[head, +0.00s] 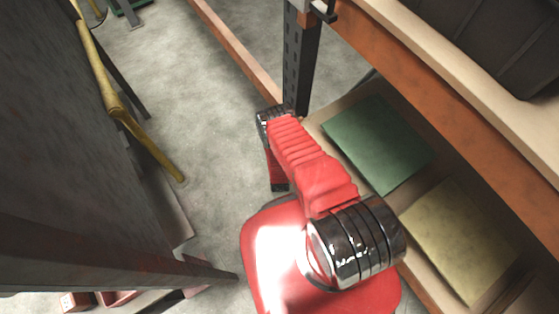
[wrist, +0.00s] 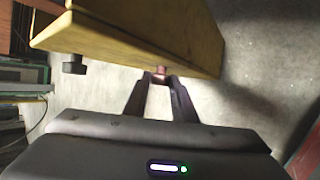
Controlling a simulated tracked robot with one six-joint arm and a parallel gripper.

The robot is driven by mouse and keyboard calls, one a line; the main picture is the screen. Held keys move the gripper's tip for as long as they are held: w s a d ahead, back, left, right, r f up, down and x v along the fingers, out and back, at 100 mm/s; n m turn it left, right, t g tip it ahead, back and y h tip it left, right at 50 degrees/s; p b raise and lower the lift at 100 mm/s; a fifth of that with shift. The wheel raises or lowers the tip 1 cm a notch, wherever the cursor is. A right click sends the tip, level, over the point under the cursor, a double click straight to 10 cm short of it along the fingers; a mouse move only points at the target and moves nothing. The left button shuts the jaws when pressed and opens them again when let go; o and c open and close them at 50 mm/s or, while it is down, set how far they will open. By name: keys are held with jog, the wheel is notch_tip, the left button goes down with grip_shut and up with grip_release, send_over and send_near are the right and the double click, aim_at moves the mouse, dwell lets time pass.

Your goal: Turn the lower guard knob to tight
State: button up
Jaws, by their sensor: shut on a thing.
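In the wrist view a yellow guard (wrist: 140,35) spans the top, seen at a slant. A small reddish-brown knob (wrist: 160,70) stands out from its near edge. My gripper (wrist: 160,79) has its two dark fingertips closed on this knob, which is partly hidden between them. A second, dark knob (wrist: 73,64) stands out from the guard further left, apart from my fingers. The view does not show for sure which knob is the lower one, nor how tight either is. In the head view my gripper is not visible.
In the head view a shelf rack (head: 430,80) with orange beams stands at right, holding a green sheet (head: 378,143), a yellow sheet (head: 458,240) and a dark bin (head: 500,40). A dark panel (head: 60,130) with a yellow bar (head: 98,68) stands at left. Grey floor (head: 205,120) lies between.

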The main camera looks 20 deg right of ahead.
jog(key=shift+s+f+m+t, duration=0.2)
jog(key=shift+s+m+t, duration=0.1)
jog(key=shift+t, duration=0.7)
jog(key=shift+d, duration=0.1)
jog(key=o, duration=1)
jog(key=shift+w, duration=0.1)
jog(key=shift+o, duration=0.2)
jog(key=shift+r, duration=0.1)
jog(key=v, duration=1.3)
jog(key=shift+s+r, duration=0.15)
jog(key=shift+s, duration=0.15)
